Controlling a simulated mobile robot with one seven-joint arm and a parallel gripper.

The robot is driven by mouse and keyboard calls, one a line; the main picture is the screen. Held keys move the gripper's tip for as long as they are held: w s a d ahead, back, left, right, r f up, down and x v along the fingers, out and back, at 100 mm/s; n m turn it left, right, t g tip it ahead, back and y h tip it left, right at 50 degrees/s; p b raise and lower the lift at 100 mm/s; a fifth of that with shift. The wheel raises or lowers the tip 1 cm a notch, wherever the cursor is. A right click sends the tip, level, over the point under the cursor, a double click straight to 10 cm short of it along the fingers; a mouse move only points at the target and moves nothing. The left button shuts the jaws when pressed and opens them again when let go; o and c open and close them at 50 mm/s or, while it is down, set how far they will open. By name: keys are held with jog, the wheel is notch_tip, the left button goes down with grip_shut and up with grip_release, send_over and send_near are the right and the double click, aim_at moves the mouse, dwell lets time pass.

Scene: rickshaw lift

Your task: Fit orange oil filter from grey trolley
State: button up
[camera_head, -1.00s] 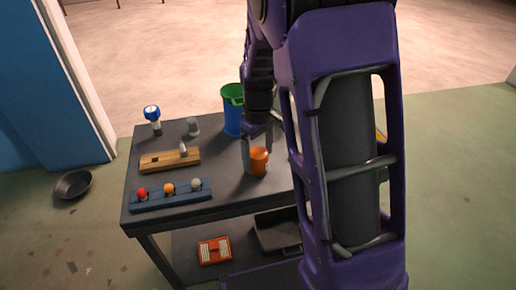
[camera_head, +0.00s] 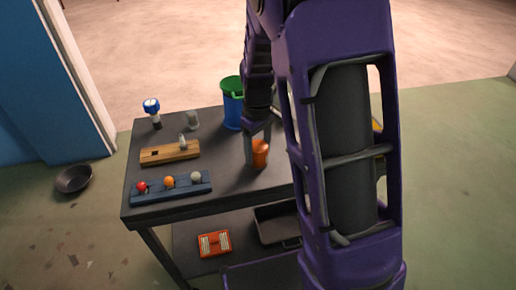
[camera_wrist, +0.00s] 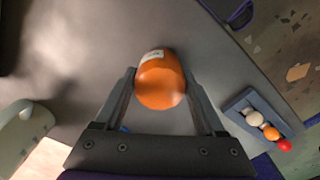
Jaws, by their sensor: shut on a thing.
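The orange oil filter (camera_head: 260,154) is a small orange cylinder at the right part of the grey trolley's top (camera_head: 222,150). My gripper (camera_head: 257,148) comes down from above with one finger on each side of it. In the wrist view the filter (camera_wrist: 161,80) sits between the two fingertips (camera_wrist: 160,84), with a pale label on its side. My gripper is shut on it. I cannot tell whether the filter's base touches the trolley top.
A blue rack (camera_head: 170,188) with red, orange and white balls lies at the trolley's front left. A black tray (camera_head: 278,222) is on the lower shelf.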

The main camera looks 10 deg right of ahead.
aim_at(258, 145)
jog(key=shift+r+p, duration=2.75)
jog(key=shift+r, duration=0.8)
jog(key=shift+f, duration=0.1)
